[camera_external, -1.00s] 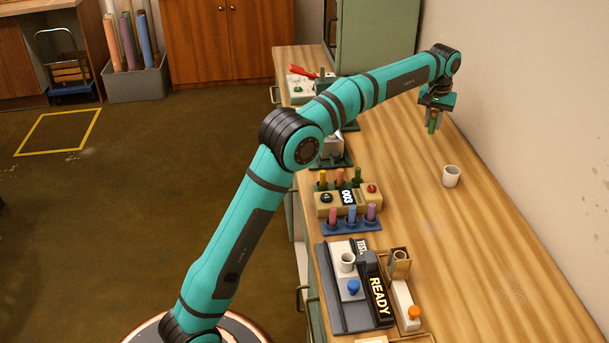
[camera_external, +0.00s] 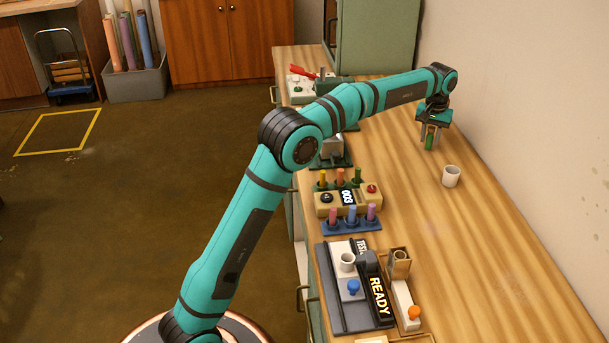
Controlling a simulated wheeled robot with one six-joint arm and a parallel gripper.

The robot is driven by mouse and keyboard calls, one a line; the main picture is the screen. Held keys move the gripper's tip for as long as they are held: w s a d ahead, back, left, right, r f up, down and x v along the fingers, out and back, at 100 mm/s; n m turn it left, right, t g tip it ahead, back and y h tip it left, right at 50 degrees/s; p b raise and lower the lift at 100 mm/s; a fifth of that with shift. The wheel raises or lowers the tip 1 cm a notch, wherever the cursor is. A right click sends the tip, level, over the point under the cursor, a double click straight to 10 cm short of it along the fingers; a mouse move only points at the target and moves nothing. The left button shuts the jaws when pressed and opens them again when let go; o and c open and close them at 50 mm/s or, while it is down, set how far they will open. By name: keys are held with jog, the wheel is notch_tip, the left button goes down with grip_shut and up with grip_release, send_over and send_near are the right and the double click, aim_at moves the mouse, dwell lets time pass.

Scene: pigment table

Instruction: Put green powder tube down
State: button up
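My gripper (camera_external: 430,138) points down above the far right part of the wooden table. It appears shut on the green powder tube (camera_external: 429,143), which sits upright between the two fingers. The tube's upper part is hidden by the gripper. I cannot tell whether its lower end touches the table top or is just above it.
A white cup (camera_external: 451,176) stands just in front and to the right of my gripper. A device with upright tubes (camera_external: 324,200), a blue rack of tubes (camera_external: 351,226) and a READY station (camera_external: 346,313) line the left side. Bare table (camera_external: 475,260) lies in front of the cup.

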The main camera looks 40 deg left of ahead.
jog(key=shift+o, duration=0.8)
jog(key=shift+r, duration=0.1)
notch_tip(320, 180, up, 11)
jog(key=shift+f, duration=0.1)
jog(key=shift+s+r, duration=0.1)
jog(key=shift+r, duration=0.6)
jog(key=shift+a+r, duration=0.1)
